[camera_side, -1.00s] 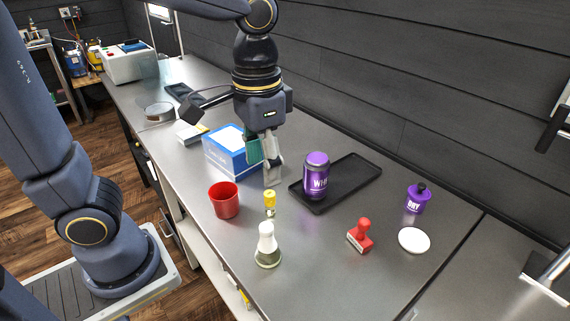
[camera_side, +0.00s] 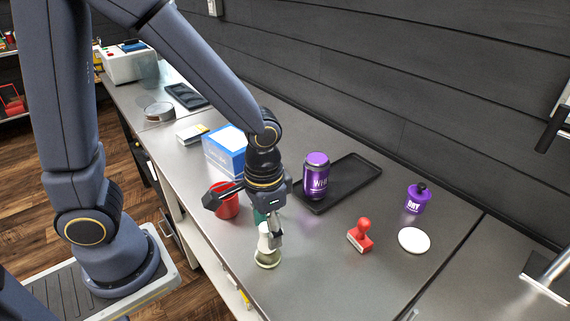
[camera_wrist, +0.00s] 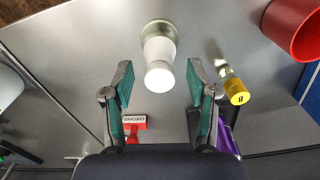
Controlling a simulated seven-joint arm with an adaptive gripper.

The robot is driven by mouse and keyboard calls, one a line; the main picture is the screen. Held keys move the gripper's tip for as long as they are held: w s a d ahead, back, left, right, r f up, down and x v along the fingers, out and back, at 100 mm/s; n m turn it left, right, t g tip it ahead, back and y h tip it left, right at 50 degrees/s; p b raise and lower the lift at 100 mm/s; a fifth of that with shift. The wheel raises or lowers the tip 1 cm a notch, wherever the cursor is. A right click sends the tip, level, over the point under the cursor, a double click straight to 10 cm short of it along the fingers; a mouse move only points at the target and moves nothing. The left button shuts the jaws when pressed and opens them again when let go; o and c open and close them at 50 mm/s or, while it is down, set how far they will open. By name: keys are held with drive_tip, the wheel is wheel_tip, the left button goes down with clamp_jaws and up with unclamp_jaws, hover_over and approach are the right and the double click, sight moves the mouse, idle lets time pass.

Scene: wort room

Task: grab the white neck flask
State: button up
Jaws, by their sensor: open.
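The white neck flask (camera_side: 266,256) stands upright on the steel bench, with a white neck and a greenish clear base. My gripper (camera_side: 269,229) is right above and beside its neck in the side view and hides part of it. In the wrist view the flask (camera_wrist: 158,58) lies ahead, between the lines of the two fingers. My gripper (camera_wrist: 159,82) is open there, with one finger on each side of the flask's white top and gaps on both sides. Nothing is held.
A yellow-capped vial (camera_wrist: 235,88) stands close beside the right finger in the wrist view. A red cup (camera_side: 228,203), a purple can (camera_side: 316,176) on a black tray (camera_side: 352,180), a red stamp (camera_side: 361,236) and a white disc (camera_side: 414,240) are around. The bench front is clear.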

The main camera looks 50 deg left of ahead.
drive_tip(key=shift+f, duration=0.55)
clamp_jaws()
